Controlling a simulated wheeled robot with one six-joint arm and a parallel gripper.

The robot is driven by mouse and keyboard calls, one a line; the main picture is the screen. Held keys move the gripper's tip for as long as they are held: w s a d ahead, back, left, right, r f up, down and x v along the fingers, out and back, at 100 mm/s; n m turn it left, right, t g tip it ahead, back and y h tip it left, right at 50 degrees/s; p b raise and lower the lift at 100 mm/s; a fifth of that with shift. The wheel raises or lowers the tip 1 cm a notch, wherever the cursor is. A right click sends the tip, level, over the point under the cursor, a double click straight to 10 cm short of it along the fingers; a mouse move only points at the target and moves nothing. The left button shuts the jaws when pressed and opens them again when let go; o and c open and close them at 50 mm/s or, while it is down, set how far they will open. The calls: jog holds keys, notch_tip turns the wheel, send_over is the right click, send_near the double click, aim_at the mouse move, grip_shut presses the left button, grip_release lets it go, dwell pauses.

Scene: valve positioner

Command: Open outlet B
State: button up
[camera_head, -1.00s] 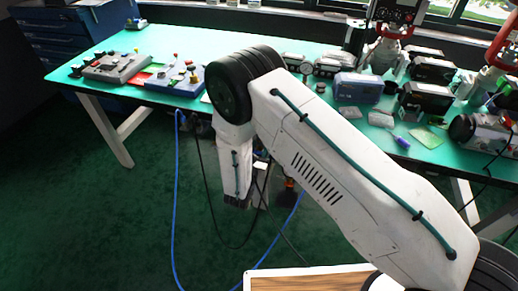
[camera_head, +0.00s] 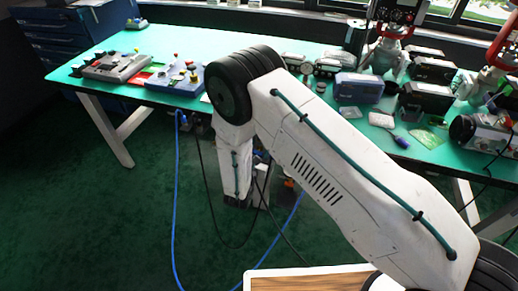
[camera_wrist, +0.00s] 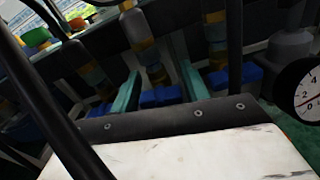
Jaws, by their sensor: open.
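In the wrist view, my gripper (camera_wrist: 159,86) shows two teal fingers spread apart, pointing at a row of fittings. The fittings are upright grey and yellow-brown cylinders, such as the middle one (camera_wrist: 140,32), with blue blocks (camera_wrist: 160,96) at their lower ends. One blue block shows between the fingers; I cannot tell whether anything touches it. I see no readable label, so I cannot tell which fitting is outlet B. In the head view, my forearm covers much of the work area, and my gripper's fingers cannot be made out.
A round white gauge (camera_wrist: 307,95) is at the right of the wrist view. Orange (camera_wrist: 38,38) and green knobs are at upper left. In the head view, a green table (camera_head: 62,76) carries a grey panel (camera_head: 115,67) and several devices. A blue hose (camera_head: 176,190) hangs to the floor.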

jog(key=v, duration=0.7)
jog(key=shift+s+a, duration=0.15)
jog(key=shift+s, duration=0.15)
